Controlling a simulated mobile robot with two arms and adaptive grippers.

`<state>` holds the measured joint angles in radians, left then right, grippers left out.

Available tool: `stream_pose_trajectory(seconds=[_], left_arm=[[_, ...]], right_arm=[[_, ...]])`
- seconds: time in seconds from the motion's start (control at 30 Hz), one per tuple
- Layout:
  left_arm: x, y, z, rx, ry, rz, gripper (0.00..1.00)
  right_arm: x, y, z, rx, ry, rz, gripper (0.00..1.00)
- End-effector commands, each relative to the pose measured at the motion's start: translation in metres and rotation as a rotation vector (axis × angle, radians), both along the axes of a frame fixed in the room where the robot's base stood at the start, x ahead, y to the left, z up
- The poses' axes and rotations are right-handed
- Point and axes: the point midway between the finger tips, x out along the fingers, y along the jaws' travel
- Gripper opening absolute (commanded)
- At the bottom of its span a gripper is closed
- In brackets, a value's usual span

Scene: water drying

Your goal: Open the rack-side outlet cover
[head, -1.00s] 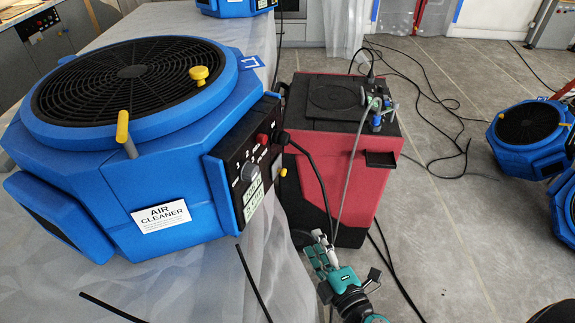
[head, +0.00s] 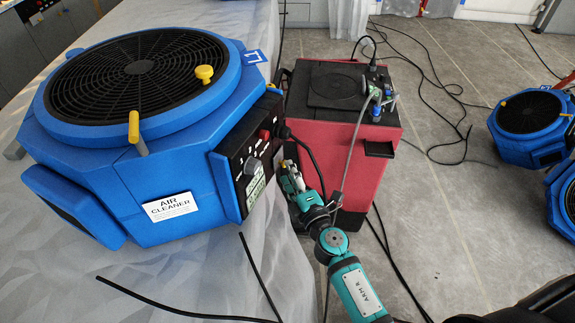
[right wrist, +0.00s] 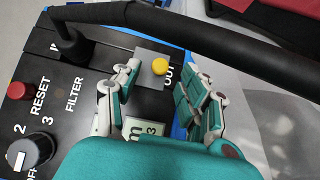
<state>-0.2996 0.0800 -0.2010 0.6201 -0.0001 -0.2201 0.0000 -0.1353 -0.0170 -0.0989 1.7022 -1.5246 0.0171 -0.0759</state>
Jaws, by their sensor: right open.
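The blue air cleaner (head: 150,190) stands on a sheeted surface, with a black control panel (head: 250,150) on its right side. In the right wrist view, the outlet cover (right wrist: 122,54) is a small grey plate beside the "OUT" label, with a yellow knob (right wrist: 160,66) on it. It looks closed. My right gripper (right wrist: 158,78) is open, its fingers on either side of the knob; contact cannot be told. In the head view, my right gripper (head: 288,178) is at the panel's right end and hides most of the cover. My left gripper is not in view.
A black cable (right wrist: 210,35) crosses in front of the panel close to my right gripper. A red and black machine (head: 345,145) stands just behind my right arm. Blue blowers (head: 530,125) and loose cables lie on the tiled floor to the right.

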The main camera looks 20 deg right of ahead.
Motion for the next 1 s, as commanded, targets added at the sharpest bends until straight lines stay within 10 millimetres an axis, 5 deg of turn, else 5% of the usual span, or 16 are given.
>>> stream_pose_trajectory(seconds=[0.2, 0.53, 0.87, 1.0], left_arm=[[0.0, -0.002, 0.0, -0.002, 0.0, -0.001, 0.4], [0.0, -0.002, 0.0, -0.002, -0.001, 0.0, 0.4], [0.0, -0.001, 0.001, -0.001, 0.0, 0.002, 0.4], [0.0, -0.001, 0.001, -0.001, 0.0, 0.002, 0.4]], right_arm=[[0.021, 0.002, -0.001, 0.0, 0.001, 0.0, 0.43], [0.024, 0.003, -0.001, 0.0, 0.0, 0.0, 0.43], [0.024, 0.003, 0.0, 0.0, 0.0, 0.0, 0.0], [0.024, 0.002, 0.0, 0.0, -0.001, 0.001, 0.0]])
